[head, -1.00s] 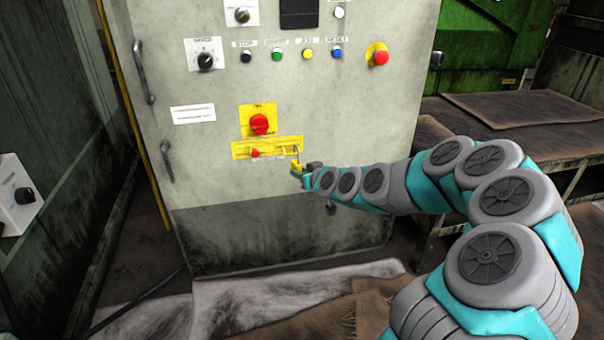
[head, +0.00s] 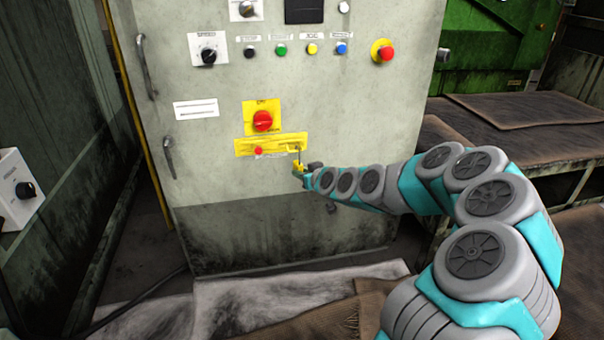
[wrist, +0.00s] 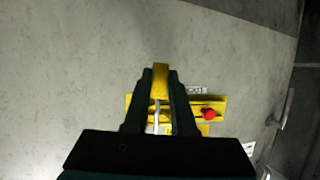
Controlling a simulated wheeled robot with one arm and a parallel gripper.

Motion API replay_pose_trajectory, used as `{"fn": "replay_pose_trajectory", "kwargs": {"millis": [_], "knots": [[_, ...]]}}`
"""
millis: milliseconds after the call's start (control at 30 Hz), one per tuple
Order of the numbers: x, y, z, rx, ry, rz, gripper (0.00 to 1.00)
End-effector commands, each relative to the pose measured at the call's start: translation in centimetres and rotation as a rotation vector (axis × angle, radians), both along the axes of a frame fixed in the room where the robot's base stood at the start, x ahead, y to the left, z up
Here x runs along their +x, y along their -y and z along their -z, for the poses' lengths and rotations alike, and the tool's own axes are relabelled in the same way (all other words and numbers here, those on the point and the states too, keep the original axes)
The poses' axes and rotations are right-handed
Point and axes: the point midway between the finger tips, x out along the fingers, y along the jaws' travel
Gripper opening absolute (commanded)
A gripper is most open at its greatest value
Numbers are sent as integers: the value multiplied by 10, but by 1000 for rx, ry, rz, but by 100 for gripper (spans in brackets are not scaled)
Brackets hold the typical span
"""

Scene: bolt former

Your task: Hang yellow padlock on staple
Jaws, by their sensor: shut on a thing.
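My gripper (head: 304,173) is shut on the yellow padlock (head: 298,168), close to the front of the grey cabinet. In the wrist view the padlock (wrist: 160,80) sits between the two dark fingers (wrist: 160,92), its shackle (wrist: 156,115) reaching toward the yellow plate. The staple is on the right part of the yellow plate (head: 271,145), which also shows in the wrist view (wrist: 217,102). The padlock's shackle overlaps that part of the plate in the head view. Whether the shackle is around the staple or only in front of it, I cannot tell.
A red rotary switch (head: 263,121) on a yellow square is above the plate, and a small red knob (head: 258,151) is at its left. Buttons line the cabinet (head: 350,100) higher up. A low bench (head: 530,108) stands at the right.

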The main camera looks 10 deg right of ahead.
Motion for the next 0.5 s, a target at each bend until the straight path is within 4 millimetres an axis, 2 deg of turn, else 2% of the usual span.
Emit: {"fn": "replay_pose_trajectory", "kwargs": {"millis": [300, 333, 500], "knots": [[0, 0, 1, 0, 0, 0, 0], [0, 0, 1, 0, 0, 0, 25], [0, 0, 1, 0, 0, 0, 44]]}}
